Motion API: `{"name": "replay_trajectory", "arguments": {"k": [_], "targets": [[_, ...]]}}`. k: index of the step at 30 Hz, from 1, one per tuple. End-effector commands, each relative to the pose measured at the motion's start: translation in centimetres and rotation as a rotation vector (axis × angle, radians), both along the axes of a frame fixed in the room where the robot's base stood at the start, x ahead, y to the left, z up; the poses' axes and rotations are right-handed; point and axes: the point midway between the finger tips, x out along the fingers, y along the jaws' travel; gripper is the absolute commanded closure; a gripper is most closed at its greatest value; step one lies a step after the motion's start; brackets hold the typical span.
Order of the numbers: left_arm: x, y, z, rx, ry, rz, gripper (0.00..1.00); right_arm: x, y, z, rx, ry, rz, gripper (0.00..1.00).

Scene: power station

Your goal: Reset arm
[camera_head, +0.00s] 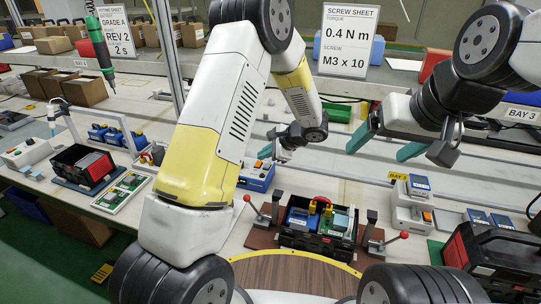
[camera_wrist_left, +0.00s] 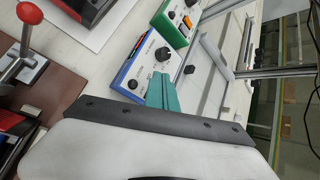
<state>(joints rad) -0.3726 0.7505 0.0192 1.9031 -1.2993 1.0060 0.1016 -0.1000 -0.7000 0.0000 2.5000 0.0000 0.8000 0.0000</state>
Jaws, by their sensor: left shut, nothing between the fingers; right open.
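My left gripper (camera_head: 265,152) hangs low over the bench at the middle of the head view, near a blue-edged control box (camera_head: 257,176). My own white and yellow arm partly hides it. In the left wrist view its teal fingers (camera_wrist_left: 164,92) are together and empty, in front of the control box (camera_wrist_left: 148,62) with a black knob. My right gripper (camera_head: 385,141) is raised at the right of the head view. Its teal fingers are spread apart with nothing between them.
A fixture with red-knobbed levers (camera_head: 404,236) holds an open black case (camera_head: 319,242) at the front. A black case (camera_head: 492,262) stands at right. The screw sheet sign (camera_head: 345,40) stands behind. A tray with red and black parts (camera_head: 84,167) lies at left.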

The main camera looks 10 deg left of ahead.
Motion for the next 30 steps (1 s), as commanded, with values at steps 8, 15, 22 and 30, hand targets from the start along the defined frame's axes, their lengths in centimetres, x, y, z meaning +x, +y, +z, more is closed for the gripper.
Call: {"name": "replay_trajectory", "arguments": {"k": [8,15,22,30], "targets": [[-3.8,3.1,6.5,-0.157,-0.053,0.192,1.0,0.0,0.0,0.0,0.0,0.0,0.0,0.17],[-11.1,5.6,13.6,-0.432,-0.134,0.456,1.0,0.0,0.0,0.0,0.0,0.0,0.0,0.17],[-18.3,5.8,18.5,-0.723,-0.227,0.668,1.0,0.0,0.0,0.0,0.0,0.0,0.0,0.17],[-25.6,4.2,22.7,-1.085,-0.35,0.852,1.0,0.0,0.0,0.0,0.0,0.0,0.0,0.17]]}}
